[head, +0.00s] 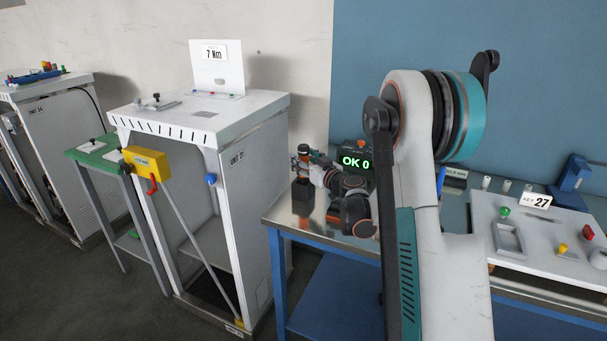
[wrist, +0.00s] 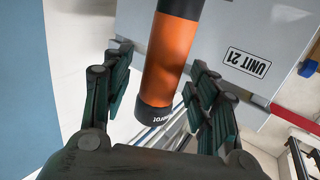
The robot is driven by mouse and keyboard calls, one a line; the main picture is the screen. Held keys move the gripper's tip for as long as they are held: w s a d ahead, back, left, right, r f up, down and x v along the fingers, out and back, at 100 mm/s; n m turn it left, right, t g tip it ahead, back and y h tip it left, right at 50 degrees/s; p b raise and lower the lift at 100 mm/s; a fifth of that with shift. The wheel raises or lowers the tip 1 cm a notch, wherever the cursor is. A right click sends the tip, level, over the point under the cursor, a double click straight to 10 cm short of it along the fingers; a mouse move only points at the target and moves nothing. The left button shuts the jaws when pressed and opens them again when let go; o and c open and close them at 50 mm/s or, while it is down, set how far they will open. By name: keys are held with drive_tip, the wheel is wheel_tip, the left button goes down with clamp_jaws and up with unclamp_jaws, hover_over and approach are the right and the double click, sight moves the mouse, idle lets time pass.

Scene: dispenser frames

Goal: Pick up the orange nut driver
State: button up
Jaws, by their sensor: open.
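The orange nut driver (wrist: 170,58) fills the middle of the wrist view, an orange cylinder with black ends and white lettering on the near black end. My gripper (wrist: 160,70) is open, with one dark finger on each side of the driver and visible gaps between. In the head view the driver (head: 303,158) is small and upright above a black block on the bench, with my gripper (head: 309,162) at its side. Its lower part and any contact are too small to tell.
The steel-topped bench (head: 281,219) has a blue frame. A display reading "OK 0" (head: 356,162) stands behind my arm. A white cabinet (head: 253,190) marked UNIT 21 stands left of the bench, with a yellow box (head: 147,161). A white panel (head: 530,235) with buttons lies at right.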

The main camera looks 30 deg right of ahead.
drive_tip(key=shift+w, duration=0.35)
drive_tip(key=shift+c, duration=0.5)
clamp_jaws()
drive_tip(key=shift+r, duration=0.1)
